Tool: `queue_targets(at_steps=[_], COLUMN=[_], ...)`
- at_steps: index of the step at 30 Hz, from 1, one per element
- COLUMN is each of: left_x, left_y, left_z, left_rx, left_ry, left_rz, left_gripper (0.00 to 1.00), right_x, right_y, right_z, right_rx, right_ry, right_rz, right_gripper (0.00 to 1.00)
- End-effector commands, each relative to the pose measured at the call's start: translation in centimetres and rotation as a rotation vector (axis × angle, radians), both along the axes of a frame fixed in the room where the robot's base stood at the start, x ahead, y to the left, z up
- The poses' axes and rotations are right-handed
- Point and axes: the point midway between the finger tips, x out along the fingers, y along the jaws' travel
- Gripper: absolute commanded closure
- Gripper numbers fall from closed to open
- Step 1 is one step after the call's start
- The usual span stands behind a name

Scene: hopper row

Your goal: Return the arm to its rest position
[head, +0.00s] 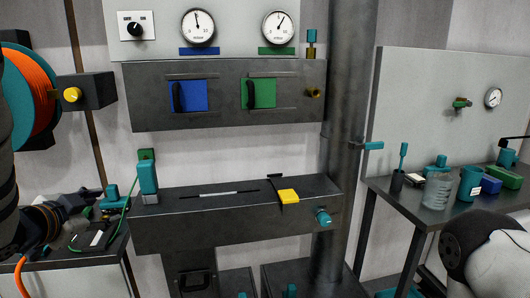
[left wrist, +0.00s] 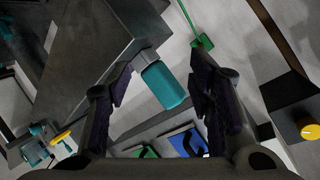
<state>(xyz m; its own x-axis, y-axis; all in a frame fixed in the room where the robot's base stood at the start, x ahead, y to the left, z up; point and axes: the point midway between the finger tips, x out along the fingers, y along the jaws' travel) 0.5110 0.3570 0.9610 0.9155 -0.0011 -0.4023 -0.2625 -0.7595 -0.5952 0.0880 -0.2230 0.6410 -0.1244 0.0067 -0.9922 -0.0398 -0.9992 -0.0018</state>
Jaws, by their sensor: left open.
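My left arm comes in from the left edge of the head view, and its gripper (head: 62,214) is over the left table, partly lost among dark items. In the left wrist view the left gripper (left wrist: 160,82) is open. Its dark fingers stand apart on either side of a teal handle (left wrist: 163,86), which lies beyond them with gaps to both. In the head view this teal handle (head: 147,178) stands upright at the left end of the lower dark housing (head: 230,228), to the right of my gripper. My right gripper is not in view.
The hopper panel (head: 222,118) carries a blue hatch (head: 190,97) and a green hatch (head: 263,94). A reel (head: 42,90) and yellow-knobbed box (head: 95,91) are at left. A vertical pipe (head: 347,120) stands beside the right table (head: 400,205), which holds cups and small boxes.

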Motion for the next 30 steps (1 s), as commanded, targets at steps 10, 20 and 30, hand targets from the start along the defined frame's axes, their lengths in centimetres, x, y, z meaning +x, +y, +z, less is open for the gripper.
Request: queue_targets(at_steps=[10, 20, 30], left_x=[-20.7, -41.2, -42.4], left_y=[-7.1, -13.1, -13.5], left_z=[-26.6, -32.0, -31.9], left_rx=[-0.323, -0.400, -0.401], left_ry=[0.695, 1.191, 1.222], left_rz=[0.379, 0.674, 0.694], left_gripper=[0.52, 0.52, 0.52], right_x=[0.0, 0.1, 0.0], right_y=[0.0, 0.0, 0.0], right_z=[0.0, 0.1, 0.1], right_rx=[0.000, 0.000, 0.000], right_ry=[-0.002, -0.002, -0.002], right_rz=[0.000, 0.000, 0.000], right_gripper=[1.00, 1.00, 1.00])
